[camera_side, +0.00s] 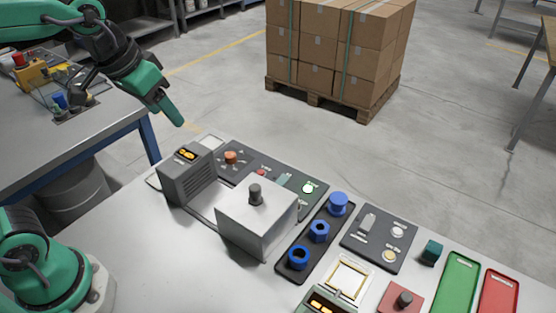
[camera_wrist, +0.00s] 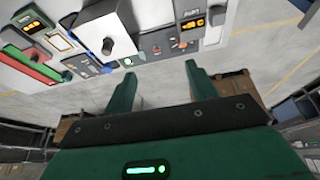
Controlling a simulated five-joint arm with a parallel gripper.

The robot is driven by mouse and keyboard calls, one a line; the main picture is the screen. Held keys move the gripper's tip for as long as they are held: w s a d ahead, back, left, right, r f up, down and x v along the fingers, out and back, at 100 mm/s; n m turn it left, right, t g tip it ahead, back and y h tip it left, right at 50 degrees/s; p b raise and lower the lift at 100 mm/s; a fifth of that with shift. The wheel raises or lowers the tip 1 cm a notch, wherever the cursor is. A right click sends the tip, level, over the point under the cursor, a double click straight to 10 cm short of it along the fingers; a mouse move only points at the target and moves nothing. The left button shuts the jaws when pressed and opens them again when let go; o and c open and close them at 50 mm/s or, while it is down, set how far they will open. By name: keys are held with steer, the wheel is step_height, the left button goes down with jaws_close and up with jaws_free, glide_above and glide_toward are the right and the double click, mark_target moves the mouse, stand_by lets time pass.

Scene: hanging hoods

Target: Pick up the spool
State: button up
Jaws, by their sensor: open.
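A blue spool (camera_side: 338,203) with a wide flange stands at the far end of a dark narrow tray (camera_side: 282,272) in the side view. Two other blue parts, a nut-like one (camera_side: 319,231) and a ring (camera_side: 298,257), sit in the same tray. My gripper (camera_side: 177,120) is raised at the upper left, well away from the tray. In the wrist view my gripper (camera_wrist: 158,70) shows its two green fingers spread with nothing between them. I cannot make out the spool clearly in the wrist view.
A grey box with a black knob (camera_side: 258,222) stands left of the tray, between it and a dark grey unit with a display (camera_side: 186,176). Right of the tray are a control panel (camera_side: 378,240), a green tray (camera_side: 455,283) and a red tray (camera_side: 498,293).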

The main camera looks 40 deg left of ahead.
steer(key=w+d+g, duration=0.1)
steer(key=w+d, duration=0.4)
steer(key=w, duration=0.3)
steer(key=m+g, duration=0.2)
steer(key=g, duration=0.1)
glide_above(338, 197)
steer(key=shift+y, duration=0.3)
step_height(338, 197, down, 18)
steer(key=shift+s+a+f, duration=0.1)
steer(key=shift+a, duration=0.05)
steer(key=shift+d+f, duration=0.2)
steer(key=shift+f, duration=0.05)
steer(key=shift+f, duration=0.15)
steer(key=shift+f, duration=1.15)
steer(key=shift+f, duration=0.15)
